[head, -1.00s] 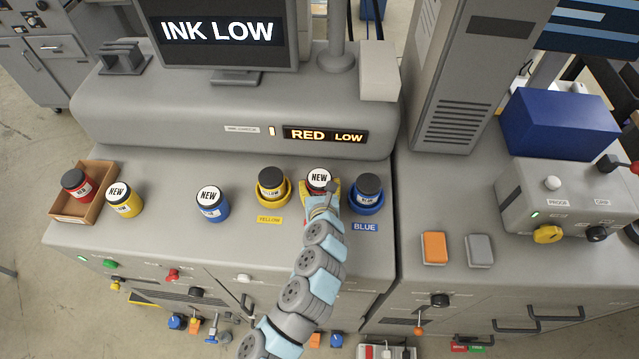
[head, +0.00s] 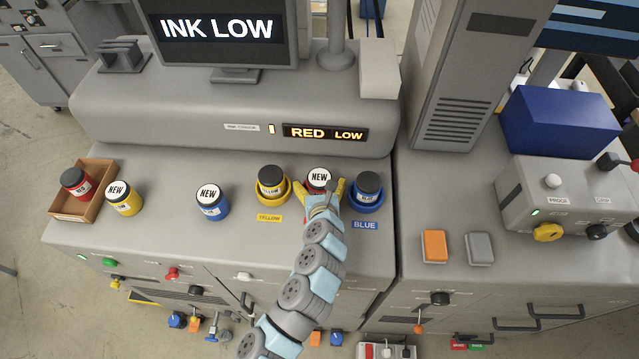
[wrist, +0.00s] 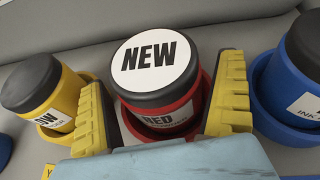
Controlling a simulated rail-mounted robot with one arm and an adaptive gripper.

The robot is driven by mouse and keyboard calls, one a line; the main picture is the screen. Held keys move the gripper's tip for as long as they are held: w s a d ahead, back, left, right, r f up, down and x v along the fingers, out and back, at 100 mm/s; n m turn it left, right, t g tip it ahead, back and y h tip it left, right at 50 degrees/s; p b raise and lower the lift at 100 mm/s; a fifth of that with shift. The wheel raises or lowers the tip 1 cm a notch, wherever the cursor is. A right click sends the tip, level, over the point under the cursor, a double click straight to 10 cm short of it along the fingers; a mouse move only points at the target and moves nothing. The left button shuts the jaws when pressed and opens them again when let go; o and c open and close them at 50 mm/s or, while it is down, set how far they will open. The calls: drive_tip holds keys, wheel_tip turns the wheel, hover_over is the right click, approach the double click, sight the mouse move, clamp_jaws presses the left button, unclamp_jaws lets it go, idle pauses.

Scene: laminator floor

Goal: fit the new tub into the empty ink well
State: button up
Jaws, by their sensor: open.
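The new red tub (head: 319,178), with a white NEW label on its black lid, sits between the yellow and blue wells; it also shows in the wrist view (wrist: 158,75). In the wrist view it stands inside the red well (wrist: 150,133), looking slightly tilted in that view. Whether it is fully seated I cannot tell. My gripper (wrist: 168,105) is open, with yellow ridged fingers on both sides of the red tub and a visible gap at each side. In the head view my gripper (head: 323,192) partly hides the tub and its well.
The yellow tub (head: 271,181) and blue tub (head: 368,185) stand in wells close on either side. New blue (head: 211,202) and new yellow (head: 124,199) tubs stand to the left. A wooden tray (head: 98,203) holds another red tub (head: 76,184). The display (head: 326,133) reads RED LOW.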

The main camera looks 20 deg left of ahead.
drive_tip(key=shift+r, duration=0.35)
drive_tip(key=b+v, duration=0.1)
drive_tip(key=v, duration=1)
drive_tip(key=shift+s+r, duration=0.2)
drive_tip(key=shift+s, duration=0.2)
drive_tip(key=shift+d, duration=0.2)
